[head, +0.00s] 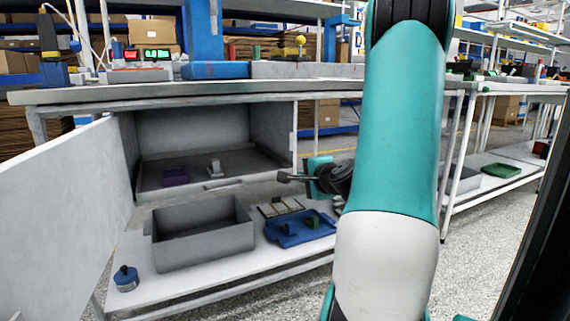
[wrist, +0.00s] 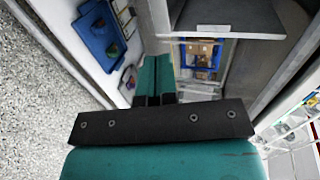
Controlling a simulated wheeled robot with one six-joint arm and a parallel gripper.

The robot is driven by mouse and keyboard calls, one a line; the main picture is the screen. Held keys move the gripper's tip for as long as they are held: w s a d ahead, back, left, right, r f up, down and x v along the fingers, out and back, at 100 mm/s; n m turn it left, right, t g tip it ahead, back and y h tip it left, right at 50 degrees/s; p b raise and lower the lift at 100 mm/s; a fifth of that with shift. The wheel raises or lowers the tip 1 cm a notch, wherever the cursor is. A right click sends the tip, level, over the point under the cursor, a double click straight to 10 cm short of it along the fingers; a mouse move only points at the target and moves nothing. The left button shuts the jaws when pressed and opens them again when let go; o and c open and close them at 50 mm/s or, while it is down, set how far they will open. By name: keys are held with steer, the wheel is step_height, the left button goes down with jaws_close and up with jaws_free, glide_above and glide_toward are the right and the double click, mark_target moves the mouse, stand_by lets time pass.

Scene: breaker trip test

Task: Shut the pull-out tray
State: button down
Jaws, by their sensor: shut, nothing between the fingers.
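The pull-out tray (head: 240,166) is a dark, shallow tray inside the open grey cabinet (head: 188,128) under the bench. Its pale front edge has a small bar handle (head: 222,184) and faces the room. A purple block (head: 175,177) and a small grey piece (head: 214,168) stand on it. I cannot tell exactly how far the tray is out. In the wrist view my gripper's fingers (wrist: 153,68) are together.
The cabinet door (head: 62,220) stands open at the left. On the lower shelf are an open grey bin (head: 203,244), a blue tray (head: 300,238) with small parts, and a blue round knob-like object (head: 126,278). My arm hides part of the right side.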

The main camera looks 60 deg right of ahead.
steer(key=p+x, duration=0.7)
steer(key=x, duration=0.5)
steer(key=shift+w+r, duration=0.15)
steer(key=shift+r, duration=0.2)
steer(key=shift+d, duration=0.1)
